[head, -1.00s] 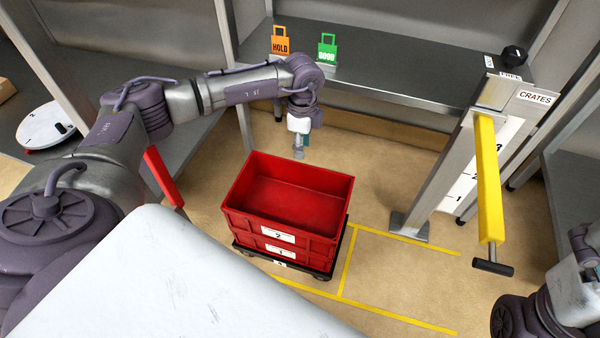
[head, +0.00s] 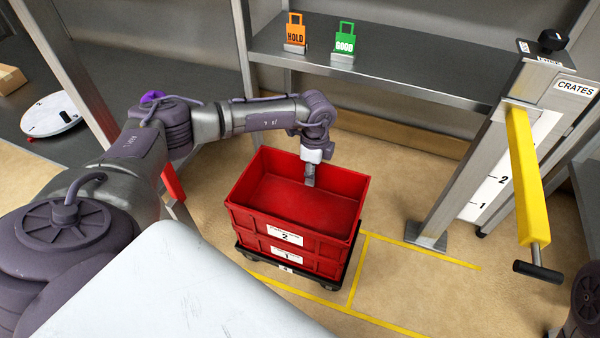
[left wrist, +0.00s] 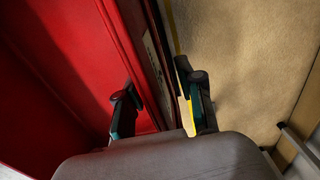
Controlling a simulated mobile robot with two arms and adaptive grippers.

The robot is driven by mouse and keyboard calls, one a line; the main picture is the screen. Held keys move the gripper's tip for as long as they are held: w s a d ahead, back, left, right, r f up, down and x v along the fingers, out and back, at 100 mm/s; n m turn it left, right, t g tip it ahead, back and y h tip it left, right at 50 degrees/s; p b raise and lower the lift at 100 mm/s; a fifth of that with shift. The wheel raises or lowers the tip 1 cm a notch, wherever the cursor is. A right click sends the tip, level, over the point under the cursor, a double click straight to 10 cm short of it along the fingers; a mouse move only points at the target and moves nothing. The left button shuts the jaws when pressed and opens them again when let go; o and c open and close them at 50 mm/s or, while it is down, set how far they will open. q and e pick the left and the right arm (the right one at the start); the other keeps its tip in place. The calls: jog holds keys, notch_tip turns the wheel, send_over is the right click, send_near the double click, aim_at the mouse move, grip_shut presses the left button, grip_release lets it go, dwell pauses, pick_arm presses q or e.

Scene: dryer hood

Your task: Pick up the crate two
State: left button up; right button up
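Crate two (head: 284,239) is an open, empty red crate with a white label "2". It is stacked on crate one (head: 287,255), also red, on a low black dolly (head: 300,277). In the left wrist view, the fingers of my left gripper (left wrist: 162,110) are apart. The red crate wall (left wrist: 138,60) runs between them, one finger inside and one outside. Contact is unclear. My right gripper is out of the head view.
A grey shelf (head: 400,75) behind holds an orange HOLD tag (head: 295,32) and a green GOOD tag (head: 344,43). A post labelled CRATES (head: 577,88) with a yellow bar (head: 525,170) stands to the right. Yellow-lined floor (head: 400,285) beside the stack is clear.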

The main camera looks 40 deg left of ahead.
pick_arm(q)
jog(key=shift+f, duration=0.4)
grip_shut()
jog(key=shift+r, duration=0.1)
